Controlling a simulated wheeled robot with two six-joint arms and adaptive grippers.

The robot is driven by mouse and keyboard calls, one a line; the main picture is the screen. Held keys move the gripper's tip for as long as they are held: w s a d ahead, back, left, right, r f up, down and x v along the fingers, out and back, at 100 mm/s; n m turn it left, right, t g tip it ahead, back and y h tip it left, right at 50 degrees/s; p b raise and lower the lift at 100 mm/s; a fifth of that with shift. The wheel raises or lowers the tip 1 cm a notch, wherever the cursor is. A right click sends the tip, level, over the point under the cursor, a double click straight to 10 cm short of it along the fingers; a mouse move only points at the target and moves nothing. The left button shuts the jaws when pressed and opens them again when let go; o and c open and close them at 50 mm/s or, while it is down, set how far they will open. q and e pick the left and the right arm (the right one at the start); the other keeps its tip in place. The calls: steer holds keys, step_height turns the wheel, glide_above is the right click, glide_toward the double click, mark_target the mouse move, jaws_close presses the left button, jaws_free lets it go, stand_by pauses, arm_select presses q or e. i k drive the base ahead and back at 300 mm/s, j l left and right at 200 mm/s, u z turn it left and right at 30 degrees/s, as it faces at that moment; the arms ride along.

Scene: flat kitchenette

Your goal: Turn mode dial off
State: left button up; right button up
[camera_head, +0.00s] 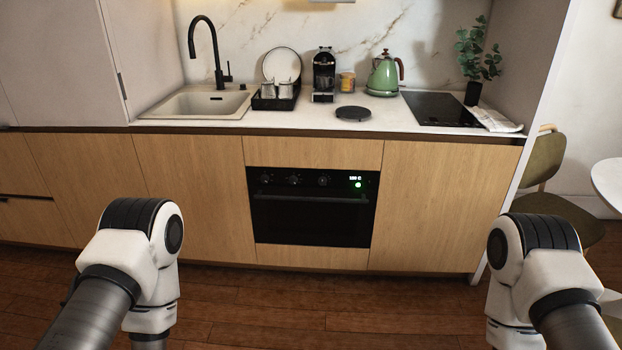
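The black built-in oven (312,222) sits under the counter in the middle of the view. Several dark dials show along its top panel: a left one (265,179), a middle one (294,179) and a right one (323,180). I cannot tell which is the mode dial or how each is turned. A lit white display (355,178) and a green light (358,185) show at the panel's right. My two arms come in at the lower left and lower right, well apart from the oven. Both grippers are out of view.
The oven's handle bar (312,197) runs across its door below the dials. Wooden floor (300,310) lies clear before the cabinets. On the counter stand a coffee machine (324,75) and a green kettle (383,77). A chair (556,205) stands at the right.

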mark_target(264, 178)
steer(key=i+j, duration=0.15)
steer(key=i, duration=0.85)
steer(key=i+j, duration=0.15)
steer(key=i, duration=0.85)
steer(key=j+u, duration=0.05)
